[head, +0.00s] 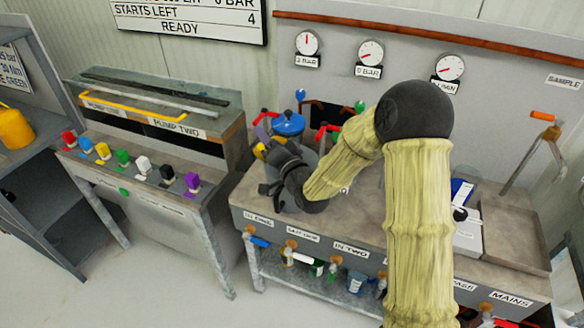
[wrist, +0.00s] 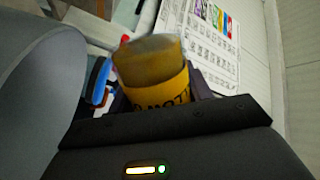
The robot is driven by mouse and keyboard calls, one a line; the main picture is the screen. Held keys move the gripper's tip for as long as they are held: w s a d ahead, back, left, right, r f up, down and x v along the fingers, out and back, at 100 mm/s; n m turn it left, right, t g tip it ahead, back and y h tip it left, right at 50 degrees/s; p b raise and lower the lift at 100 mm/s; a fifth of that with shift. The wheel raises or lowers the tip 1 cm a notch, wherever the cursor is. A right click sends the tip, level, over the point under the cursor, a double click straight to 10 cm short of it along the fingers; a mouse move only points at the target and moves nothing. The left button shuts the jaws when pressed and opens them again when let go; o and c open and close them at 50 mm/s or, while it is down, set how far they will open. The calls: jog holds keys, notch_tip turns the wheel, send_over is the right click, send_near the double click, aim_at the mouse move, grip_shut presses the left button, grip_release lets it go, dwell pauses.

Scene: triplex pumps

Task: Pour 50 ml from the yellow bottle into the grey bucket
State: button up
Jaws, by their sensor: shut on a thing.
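My gripper (head: 268,158) is at the left end of the bench in the head view. It is shut on the yellow bottle (wrist: 155,85), which fills the middle of the wrist view between the fingers, with part of a dark-lettered label showing. In the head view only a small yellow patch of the bottle (head: 261,149) shows beside the gripper. A large grey curved surface at the left of the wrist view (wrist: 35,75) looks like the grey bucket, close beside the bottle. In the head view my gripper and arm cover most of that spot. I cannot see any liquid.
The bench (head: 345,222) carries a blue round part (head: 288,123), red-handled fittings and a metal tray (head: 515,235) at the right. A gauge panel (head: 400,60) rises behind. A console with coloured knobs (head: 140,165) stands left, and a yellow can (head: 14,128) sits beyond it.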

jog(key=shift+d+n+b, duration=0.1)
jog(key=shift+n+b, duration=0.25)
jog(key=shift+n, duration=0.25)
jog(key=shift+f+n+y+b, duration=0.3)
jog(key=shift+f+n+b, duration=0.15)
jog(key=shift+n+b, duration=0.35)
jog(key=n, duration=0.1)
jog(key=a+r+n+g+b, duration=0.1)
jog(key=n, duration=0.1)
jog(key=shift+s+r, duration=0.25)
jog(key=n, duration=0.1)
jog(key=a+r+n+b, duration=0.1)
jog(key=shift+s+r+n+g, duration=0.15)
jog(key=shift+n+g, duration=0.15)
jog(key=shift+n, duration=0.1)
jog(key=shift+f+n+b, duration=0.35)
jog(key=shift+n+b, duration=0.25)
jog(key=shift+b, duration=0.1)
jog(key=shift+s+a+r+n, duration=0.1)
jog(key=shift+s+n, duration=0.05)
jog(key=shift+n, duration=0.15)
jog(key=shift+s+a, duration=0.1)
jog(key=shift+a, duration=0.05)
